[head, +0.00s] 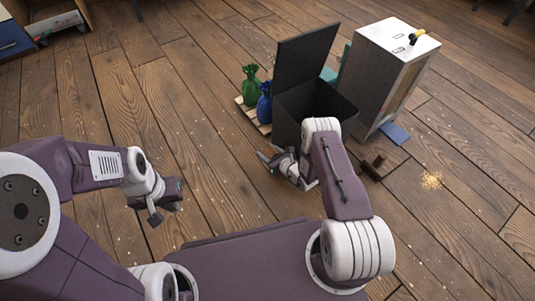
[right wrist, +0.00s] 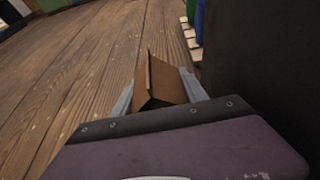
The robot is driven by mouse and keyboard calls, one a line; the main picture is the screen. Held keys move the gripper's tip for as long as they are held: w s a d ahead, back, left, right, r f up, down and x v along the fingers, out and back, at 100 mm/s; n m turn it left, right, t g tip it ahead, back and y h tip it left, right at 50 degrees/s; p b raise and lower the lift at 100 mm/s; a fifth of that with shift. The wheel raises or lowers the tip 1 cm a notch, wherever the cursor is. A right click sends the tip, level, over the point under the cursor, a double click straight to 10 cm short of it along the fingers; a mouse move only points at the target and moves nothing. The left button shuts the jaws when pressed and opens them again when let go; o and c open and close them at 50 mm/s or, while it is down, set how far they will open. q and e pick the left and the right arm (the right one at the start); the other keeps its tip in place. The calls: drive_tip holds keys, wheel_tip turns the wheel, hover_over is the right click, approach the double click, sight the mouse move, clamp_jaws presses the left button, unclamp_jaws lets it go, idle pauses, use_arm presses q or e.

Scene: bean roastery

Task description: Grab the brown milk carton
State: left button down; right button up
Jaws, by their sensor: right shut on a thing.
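The brown milk carton (right wrist: 158,82) shows in the right wrist view, between the two fingers of my right gripper (right wrist: 160,92). Its gabled top edge points away from the wrist and it looks tilted. In the head view my right gripper (head: 274,160) is low over the floor, left of the black bin; the carton is hard to make out there. My right gripper is shut on the carton. My left gripper (head: 165,203) is open and empty above the floor at the left.
An open black bin (head: 308,108) stands by my right arm, with a grey cabinet (head: 380,75) behind it. A green sack (head: 250,86) and a blue sack (head: 264,103) rest on a pallet. A small dark brown object (head: 377,166) lies right of my arm. Floor at left is clear.

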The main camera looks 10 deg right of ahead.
wheel_tip(320, 180, up, 24)
drive_tip(key=p, duration=1.4)
drive_tip(key=shift+f, duration=0.2)
